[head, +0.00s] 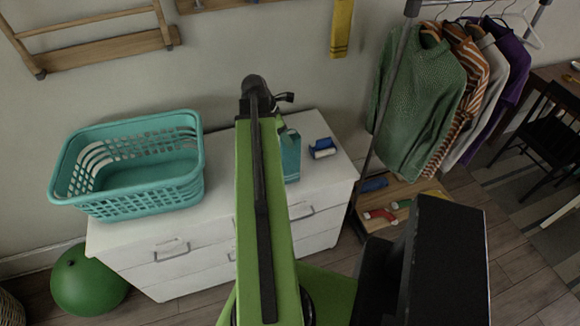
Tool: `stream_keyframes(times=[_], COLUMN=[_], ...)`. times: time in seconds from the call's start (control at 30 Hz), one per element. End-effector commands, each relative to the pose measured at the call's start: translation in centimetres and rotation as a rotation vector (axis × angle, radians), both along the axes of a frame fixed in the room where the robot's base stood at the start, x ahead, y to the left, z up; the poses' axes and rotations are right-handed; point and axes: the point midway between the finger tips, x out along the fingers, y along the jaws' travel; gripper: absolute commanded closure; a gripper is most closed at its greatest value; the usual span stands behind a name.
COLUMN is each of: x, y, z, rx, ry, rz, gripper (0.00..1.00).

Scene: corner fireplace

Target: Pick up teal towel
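A teal item (290,156) is on the white dresser top (222,154), right of my green arm, which hides part of it. It is tall and narrow, and I cannot tell for sure whether it is the towel or a bottle. No other teal cloth is plain to see. My gripper (284,97) is at the far end of the raised arm, above the back of the dresser. It looks dark and small, and its fingers are not clear. I see nothing hanging from it.
A teal laundry basket (130,200) stands on the dresser's left. A small blue item (322,148) lies at the right. A yellow towel (341,28) hangs on the wall. A clothes rack with a green sweater (418,100) stands right. A green ball (88,281) lies on the floor.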

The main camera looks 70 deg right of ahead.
Motion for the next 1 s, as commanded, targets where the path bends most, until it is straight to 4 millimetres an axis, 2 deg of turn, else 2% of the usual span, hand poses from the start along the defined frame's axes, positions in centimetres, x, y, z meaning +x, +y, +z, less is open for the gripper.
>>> stream_keyframes(times=[0.3,0.57,1.0], x=[-1.5,-1.7,-1.7], y=[-1.0,-1.2,-1.2], z=[-4.7,-4.6,-4.6], rx=[0.000,0.000,-0.001], ry=[0.000,0.000,0.000], rz=[-0.001,-0.001,-0.002], gripper=[0.42,0.42,0.98])
